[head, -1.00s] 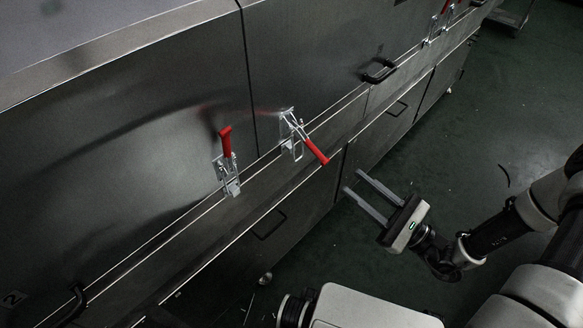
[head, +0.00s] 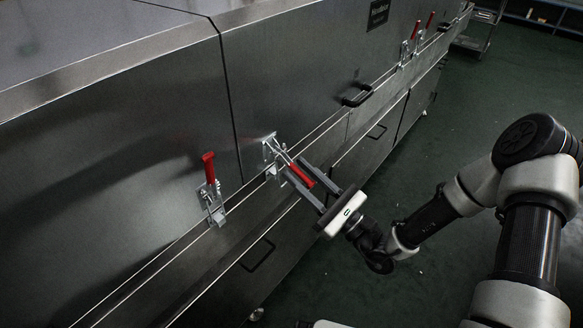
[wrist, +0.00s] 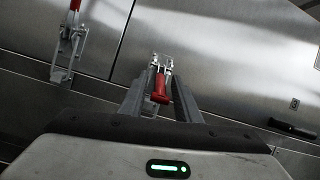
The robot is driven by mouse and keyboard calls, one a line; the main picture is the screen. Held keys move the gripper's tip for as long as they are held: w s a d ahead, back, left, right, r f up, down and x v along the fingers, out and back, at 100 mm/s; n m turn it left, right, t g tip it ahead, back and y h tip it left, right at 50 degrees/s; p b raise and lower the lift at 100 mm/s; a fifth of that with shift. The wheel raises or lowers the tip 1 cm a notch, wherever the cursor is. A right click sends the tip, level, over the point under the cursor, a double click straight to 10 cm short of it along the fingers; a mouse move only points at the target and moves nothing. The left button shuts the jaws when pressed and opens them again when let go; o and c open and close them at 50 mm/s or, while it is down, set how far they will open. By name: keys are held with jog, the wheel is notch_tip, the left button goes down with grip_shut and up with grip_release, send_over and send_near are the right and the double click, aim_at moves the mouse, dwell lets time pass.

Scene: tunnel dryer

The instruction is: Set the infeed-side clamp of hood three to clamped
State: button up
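The clamp just right of the panel seam (head: 272,152) is on the panel marked 3 in the wrist view (wrist: 294,103). Its red handle (head: 302,176) is swung outward and down, away from the hood face. It also shows in the wrist view (wrist: 160,90). My gripper (head: 291,165) is open, with one finger on each side of this handle. I cannot tell whether either finger touches it. A second clamp left of the seam (head: 213,204) has its red handle upright; it also shows in the wrist view (wrist: 69,42).
A black pull handle (head: 357,96) sticks out from the hood to the right. Two more clamps with upright red handles (head: 411,45) are farther along. A ledge runs below the clamps, with lower doors and a recessed handle (head: 257,256). Open green floor (head: 445,235) lies to the right.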

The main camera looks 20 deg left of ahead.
aim_at(289, 164)
jog(key=shift+x, duration=1.6)
jog(key=shift+c, duration=0.2)
grip_shut()
